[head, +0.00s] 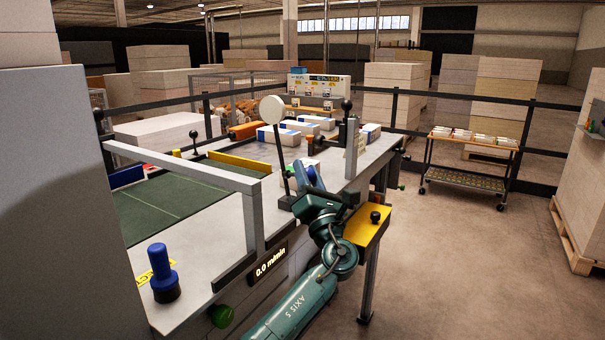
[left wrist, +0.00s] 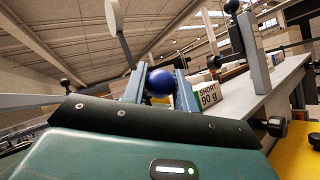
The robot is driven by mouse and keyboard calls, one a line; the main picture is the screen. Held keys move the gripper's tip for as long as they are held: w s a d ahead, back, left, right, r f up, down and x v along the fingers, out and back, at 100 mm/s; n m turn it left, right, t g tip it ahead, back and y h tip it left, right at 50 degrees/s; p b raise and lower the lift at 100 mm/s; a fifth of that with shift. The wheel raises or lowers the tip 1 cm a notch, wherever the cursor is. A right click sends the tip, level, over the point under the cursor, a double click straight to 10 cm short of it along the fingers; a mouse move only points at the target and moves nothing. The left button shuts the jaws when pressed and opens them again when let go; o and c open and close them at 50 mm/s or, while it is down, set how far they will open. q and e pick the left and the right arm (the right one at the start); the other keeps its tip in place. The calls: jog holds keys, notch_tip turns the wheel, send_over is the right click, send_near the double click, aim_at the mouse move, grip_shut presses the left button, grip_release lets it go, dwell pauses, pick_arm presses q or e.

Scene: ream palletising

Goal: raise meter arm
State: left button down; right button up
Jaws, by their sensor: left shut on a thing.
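The meter arm (head: 279,150) is a thin dark rod with a pale round disc (head: 271,109) at its top, standing nearly upright from a dark base at the table's right edge. The disc also shows in the left wrist view (left wrist: 113,14). My left gripper (head: 309,170) is beside the rod's lower part. In the left wrist view its fingers (left wrist: 158,78) are shut on a blue ball knob (left wrist: 160,82). How the knob joins the rod is hidden behind the fingers. My right gripper is in neither view.
A grey metal frame (head: 190,168) spans the green belt (head: 165,205) on the left. A blue-topped knob (head: 160,265) stands at the near corner. A speed display (head: 272,266) reads 0.0. A "SHORT 90 g" sign (left wrist: 208,96) is close right of the fingers. Wrapped reams (head: 315,123) lie farther back.

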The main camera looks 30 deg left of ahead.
pick_arm(q)
jog(key=shift+d+f+h, duration=0.3)
jog(key=shift+d+f, duration=0.3)
jog(key=shift+f, duration=0.15)
jog(key=c, duration=1.3)
grip_release()
jog(key=shift+d, duration=0.1)
jog(key=shift+o, duration=1)
jog(key=shift+r, duration=0.1)
jog(key=b+v, duration=0.2)
jog(key=v, duration=1.1)
jog(key=shift+b, duration=0.4)
